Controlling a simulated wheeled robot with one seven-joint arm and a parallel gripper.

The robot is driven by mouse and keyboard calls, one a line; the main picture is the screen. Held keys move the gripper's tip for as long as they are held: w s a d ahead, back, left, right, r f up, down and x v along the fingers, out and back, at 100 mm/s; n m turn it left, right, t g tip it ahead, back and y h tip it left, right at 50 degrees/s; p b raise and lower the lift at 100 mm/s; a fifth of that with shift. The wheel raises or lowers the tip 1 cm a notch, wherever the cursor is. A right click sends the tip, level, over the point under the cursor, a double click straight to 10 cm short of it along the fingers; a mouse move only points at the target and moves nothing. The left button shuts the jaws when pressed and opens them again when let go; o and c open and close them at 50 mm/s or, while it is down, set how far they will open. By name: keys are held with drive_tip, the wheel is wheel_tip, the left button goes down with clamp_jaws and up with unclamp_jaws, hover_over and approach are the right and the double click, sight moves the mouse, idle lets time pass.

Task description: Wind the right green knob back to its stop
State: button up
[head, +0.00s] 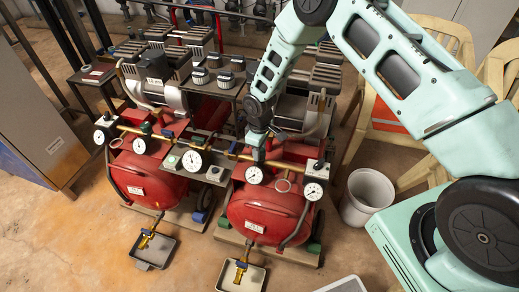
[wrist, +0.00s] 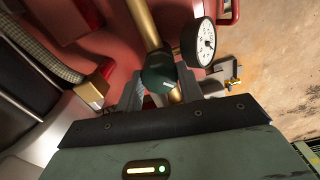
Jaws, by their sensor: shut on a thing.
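The right green knob (wrist: 160,74) sits on a brass pipe (wrist: 143,22) in the wrist view. It is dark green and rounded, and lies between the fingers of my gripper (wrist: 159,88). My gripper is shut on it, with a finger on either side. In the head view my gripper (head: 258,151) reaches down to the brass pipe above the right red tank (head: 267,215). There the gripper mostly hides the knob. Its turn position cannot be told.
A white-faced gauge (wrist: 207,41) stands close to the right of the knob. More gauges (head: 192,161) line the manifold. A second red tank (head: 150,174) is at left. Trays with brass valves (head: 149,240) lie on the floor. A white bucket (head: 367,196) stands at right.

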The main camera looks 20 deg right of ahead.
drive_tip(key=o, duration=1)
wheel_tip(320, 180, up, 17)
drive_tip(key=shift+r+p, duration=0.2)
drive_tip(key=shift+p, duration=0.1)
drive_tip(key=s+a+r+p, duration=0.2)
drive_tip(key=s+a+r, duration=0.2)
drive_tip(key=s+r, duration=0.35)
drive_tip(key=s+a+r+p, duration=0.2)
drive_tip(key=s+a+r, duration=0.2)
drive_tip(key=s+r, duration=0.3)
drive_tip(key=s+r+p, duration=0.1)
drive_tip(key=s+r, duration=0.2)
drive_tip(key=s, duration=0.3)
drive_tip(key=s+d+r+m+p, duration=0.1)
drive_tip(key=s+r, duration=0.2)
drive_tip(key=s, duration=0.3)
drive_tip(key=s+r+p, duration=0.2)
drive_tip(key=s+r, duration=0.1)
drive_tip(key=s, duration=0.4)
drive_tip(key=shift+d+r+m+y, duration=0.25)
drive_tip(key=shift+d+m+y, duration=0.05)
